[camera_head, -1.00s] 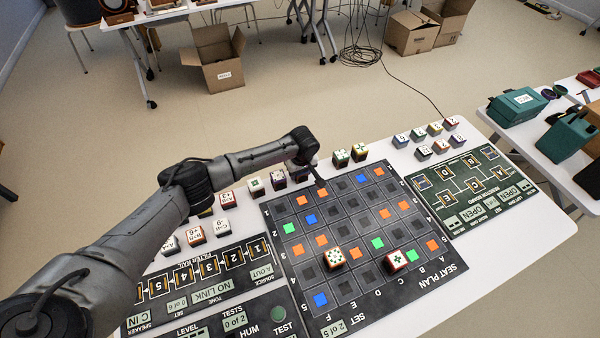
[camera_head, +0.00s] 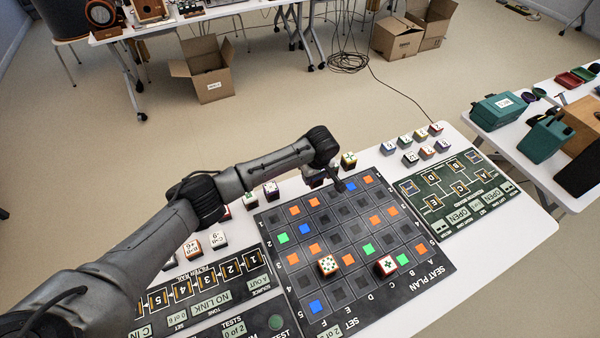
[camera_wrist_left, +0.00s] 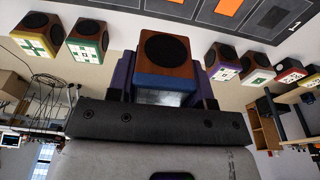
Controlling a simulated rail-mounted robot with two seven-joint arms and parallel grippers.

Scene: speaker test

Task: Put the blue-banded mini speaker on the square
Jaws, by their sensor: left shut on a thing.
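The mini speaker (camera_wrist_left: 164,48) is a wooden cube with a round black grille and a blue band. In the left wrist view it sits between the fingers of my left gripper (camera_wrist_left: 163,76), which is shut on it. In the head view my left gripper (camera_head: 338,184) is at the back edge of the dark seat plan board (camera_head: 345,306), and the held speaker is mostly hidden by the arm. The board has a grid of dark seats with orange, blue (camera_head: 316,306) and green squares. Which square is meant does not show. My right gripper is not in view.
Two red-edged cubes (camera_head: 328,265) (camera_head: 387,265) stand on the board. A row of other speakers, including a yellow-banded one (camera_head: 349,160), lines its back edge. More small cubes (camera_head: 421,135) stand at the back right, behind a green board (camera_head: 440,188). A filter rail panel (camera_head: 200,285) lies left.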

